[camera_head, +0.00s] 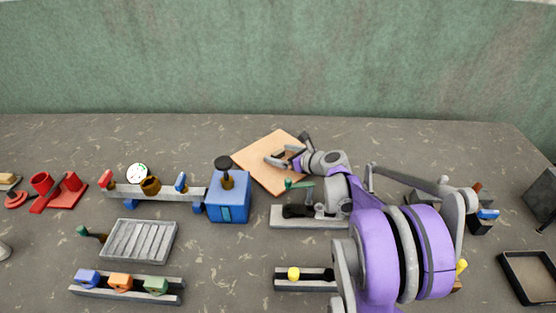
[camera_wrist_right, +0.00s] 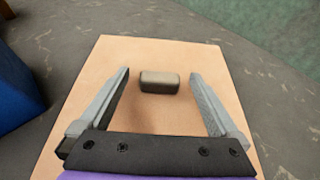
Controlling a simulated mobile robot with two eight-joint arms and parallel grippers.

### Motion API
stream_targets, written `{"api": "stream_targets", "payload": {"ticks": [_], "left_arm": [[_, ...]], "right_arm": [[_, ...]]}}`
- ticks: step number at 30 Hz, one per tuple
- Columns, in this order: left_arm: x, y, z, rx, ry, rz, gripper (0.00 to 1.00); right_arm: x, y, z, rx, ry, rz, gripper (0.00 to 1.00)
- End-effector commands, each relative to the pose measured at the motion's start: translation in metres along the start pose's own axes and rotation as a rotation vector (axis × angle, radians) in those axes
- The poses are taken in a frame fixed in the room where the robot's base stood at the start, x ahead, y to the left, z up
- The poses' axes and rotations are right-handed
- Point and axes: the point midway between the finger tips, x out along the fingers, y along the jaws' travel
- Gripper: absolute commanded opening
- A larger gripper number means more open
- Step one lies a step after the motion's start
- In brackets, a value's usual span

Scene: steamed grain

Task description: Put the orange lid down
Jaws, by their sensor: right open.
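My right gripper (camera_head: 284,157) is open over a tan wooden board (camera_head: 262,150) in the head view. In the right wrist view, its two fingers (camera_wrist_right: 160,75) are spread wide, with the board (camera_wrist_right: 130,118) below them. A small grey-beige block (camera_wrist_right: 159,82) lies on the board between the fingertips, apart from both fingers. An orange piece (camera_head: 120,281) sits between a blue piece (camera_head: 88,276) and a green piece (camera_head: 156,285) in a grey rack (camera_head: 110,294) at the front left. I cannot tell whether it is the orange lid. My left gripper is not in view.
A blue box (camera_head: 229,205) with a dark knob stands left of the board. A grey ribbed tray (camera_head: 140,241) and red holders (camera_head: 60,190) are further left. A black tray (camera_head: 530,277) lies at the right. My right arm hides part of the front right. The table behind the board is clear.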

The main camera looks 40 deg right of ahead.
Motion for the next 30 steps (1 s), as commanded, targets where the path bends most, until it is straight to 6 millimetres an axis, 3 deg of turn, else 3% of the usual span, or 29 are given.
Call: {"api": "stream_targets", "payload": {"ticks": [3, 19, 30], "left_arm": [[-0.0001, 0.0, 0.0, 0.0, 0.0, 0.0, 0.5], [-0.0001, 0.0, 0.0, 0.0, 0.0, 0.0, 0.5], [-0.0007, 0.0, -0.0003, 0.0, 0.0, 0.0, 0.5]], "right_arm": [[-0.0003, 0.0, 0.0001, 0.0, 0.0, 0.0, 0.97], [-0.0005, 0.0, 0.0001, 0.0, 0.0, 0.0, 0.02], [-0.0018, -0.0001, 0.0032, 0.0, -0.001, 0.0, 0.0]]}}
